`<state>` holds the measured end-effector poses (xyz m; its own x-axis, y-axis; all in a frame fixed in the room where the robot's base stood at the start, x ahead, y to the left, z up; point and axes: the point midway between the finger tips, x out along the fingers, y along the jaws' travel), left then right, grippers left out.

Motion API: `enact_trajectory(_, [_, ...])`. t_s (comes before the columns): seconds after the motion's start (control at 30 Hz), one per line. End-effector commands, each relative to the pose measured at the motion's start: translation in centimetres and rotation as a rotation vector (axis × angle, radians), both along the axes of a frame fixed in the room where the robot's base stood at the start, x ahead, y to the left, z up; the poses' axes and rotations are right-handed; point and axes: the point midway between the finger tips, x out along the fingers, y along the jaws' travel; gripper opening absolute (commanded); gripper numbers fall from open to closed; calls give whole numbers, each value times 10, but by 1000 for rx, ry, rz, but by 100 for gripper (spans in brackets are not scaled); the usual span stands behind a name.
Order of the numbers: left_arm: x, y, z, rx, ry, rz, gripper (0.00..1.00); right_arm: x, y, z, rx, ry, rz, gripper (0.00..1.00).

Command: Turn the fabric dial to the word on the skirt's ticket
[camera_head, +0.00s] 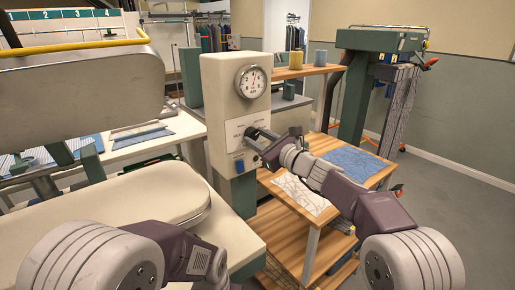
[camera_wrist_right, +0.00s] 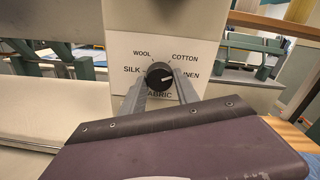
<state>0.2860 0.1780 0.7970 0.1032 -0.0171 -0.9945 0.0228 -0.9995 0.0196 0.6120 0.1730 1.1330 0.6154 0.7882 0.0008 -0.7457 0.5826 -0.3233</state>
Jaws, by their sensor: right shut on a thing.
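The fabric dial is a black knob (camera_wrist_right: 158,75) on a white plate with the words WOOL, COTTON, SILK and LINEN around it. The first letter of LINEN is covered by my finger. The knob's white mark points right, roughly toward LINEN. My right gripper (camera_wrist_right: 160,88) has one finger on each side of the knob and is shut on it. No skirt ticket can be read.
A round gauge (camera_head: 252,82) sits above the dial. A padded cream press board (camera_head: 120,205) lies left of the column, under a raised upper pad (camera_head: 80,95). A wooden shelf unit (camera_head: 330,190) holding a blue cloth (camera_head: 354,161) and a patterned cloth (camera_head: 300,192) stands right.

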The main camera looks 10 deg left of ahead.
Motion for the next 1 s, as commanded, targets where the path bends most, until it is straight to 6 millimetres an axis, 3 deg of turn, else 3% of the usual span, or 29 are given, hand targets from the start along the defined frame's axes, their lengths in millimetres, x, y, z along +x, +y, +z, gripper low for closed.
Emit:
enact_trajectory(0.03, [0, 0, -13, 0, 0, 0, 36, 0, 0, -7, -26, -36, 1, 0])
enact_trajectory(0.1, [0, 0, -21, 0, 0, 0, 36, 0, 0, -6, -66, -87, -1, 0])
enact_trajectory(0.4, [0, 0, -46, 0, 0, 0, 36, 1, 0, -5, -225, -286, 0, 0])
enact_trajectory(1.0, [0, 0, -63, 0, 0, 0, 36, 1, 0, -1, -375, -475, 2, 0])
